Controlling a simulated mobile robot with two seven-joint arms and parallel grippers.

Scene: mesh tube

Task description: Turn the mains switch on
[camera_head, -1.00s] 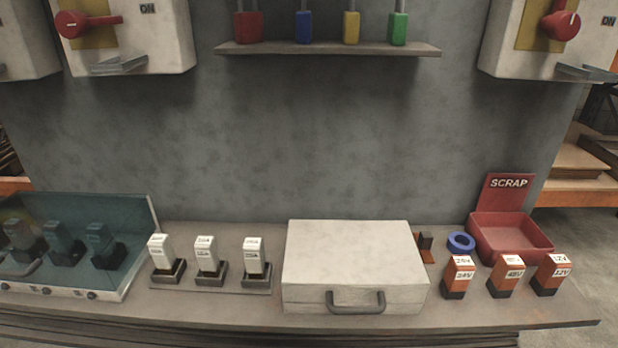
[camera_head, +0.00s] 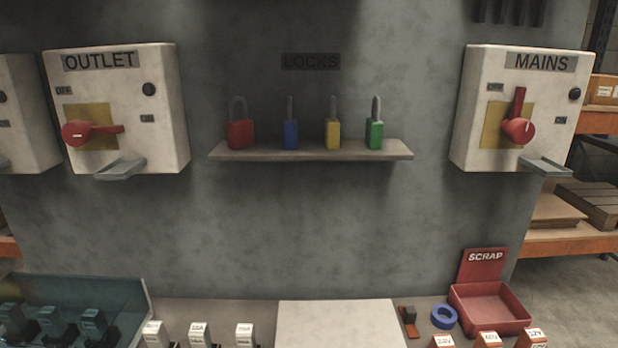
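The mains switch box (camera_head: 470,110) is a pale box on the wall at the right, labelled MAINS. Its red rotary handle (camera_head: 519,122) sits on a yellow plate and its lever points straight up. A grey hasp-like tab (camera_head: 545,166) sticks out at the box's lower edge. Neither of my grippers shows in the head view.
An OUTLET box (camera_head: 160,110) with a red handle pointing right hangs at the left. Between them, a shelf (camera_head: 310,152) holds red, blue, yellow and green padlocks. Below is a bench with a white case (camera_head: 338,320), a red SCRAP bin (camera_head: 490,305) and several small blocks.

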